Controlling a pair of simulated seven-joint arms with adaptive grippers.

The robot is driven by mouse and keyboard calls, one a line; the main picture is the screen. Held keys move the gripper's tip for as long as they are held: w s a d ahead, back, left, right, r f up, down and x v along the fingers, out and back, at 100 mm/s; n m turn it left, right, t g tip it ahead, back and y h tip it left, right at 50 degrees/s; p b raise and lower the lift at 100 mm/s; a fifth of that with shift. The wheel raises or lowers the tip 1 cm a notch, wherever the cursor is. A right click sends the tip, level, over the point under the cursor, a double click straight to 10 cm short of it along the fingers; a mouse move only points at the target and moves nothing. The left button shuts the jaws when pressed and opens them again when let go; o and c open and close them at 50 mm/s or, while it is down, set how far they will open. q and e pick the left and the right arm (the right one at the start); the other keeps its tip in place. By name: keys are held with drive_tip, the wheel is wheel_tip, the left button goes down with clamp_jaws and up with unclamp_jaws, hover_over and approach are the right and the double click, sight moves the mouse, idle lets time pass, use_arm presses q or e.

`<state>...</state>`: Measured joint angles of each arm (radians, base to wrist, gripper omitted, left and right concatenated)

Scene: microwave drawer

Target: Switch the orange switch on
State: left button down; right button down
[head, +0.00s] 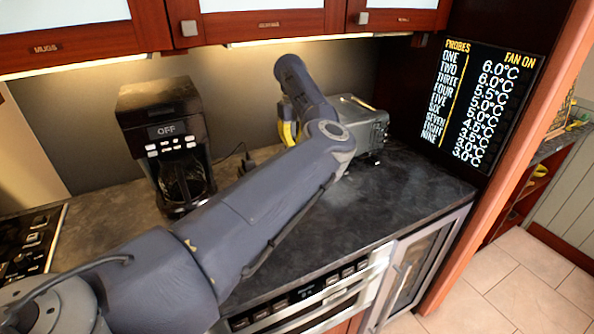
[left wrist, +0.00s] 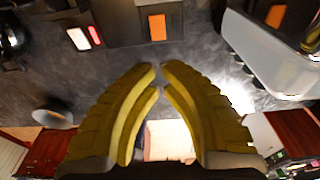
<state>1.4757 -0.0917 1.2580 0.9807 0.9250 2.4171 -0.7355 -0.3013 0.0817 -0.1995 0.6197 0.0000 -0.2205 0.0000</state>
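An orange switch (left wrist: 157,27) shows in the left wrist view, set in a dark panel beyond my fingertips. A second orange patch (left wrist: 275,16) is on a grey surface at the upper right; I cannot tell if it is a switch too. My left gripper (left wrist: 160,72) has its yellow fingertips close together with nothing seen between them, and it is apart from the orange switch in the picture. In the head view, part of its yellow fingers (head: 287,131) shows behind my arm. The switch cannot be made out there. My right gripper is not in view.
A coffee maker (head: 168,145) marked OFF stands left of my arm. A grey appliance (head: 362,125) stands behind my elbow. A red-lit switch (left wrist: 95,35) and a white one (left wrist: 78,38) are left of the orange switch. The dark counter (head: 405,200) is clear at right.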

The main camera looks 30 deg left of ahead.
use_arm(q)
drive_tip(key=shift+s+d+f, duration=0.1)
drive_tip(key=shift+d+f, duration=0.05)
drive_tip(key=shift+f, duration=1.5)
drive_tip(key=shift+s+d+f, duration=0.1)
drive_tip(key=shift+d+f, duration=0.1)
drive_tip(key=shift+f, duration=1.45)
drive_tip(key=shift+s+d+f, duration=0.1)
drive_tip(key=shift+d+f, duration=0.05)
drive_tip(key=shift+f, duration=1.5)
drive_tip(key=shift+s+a, duration=0.1)
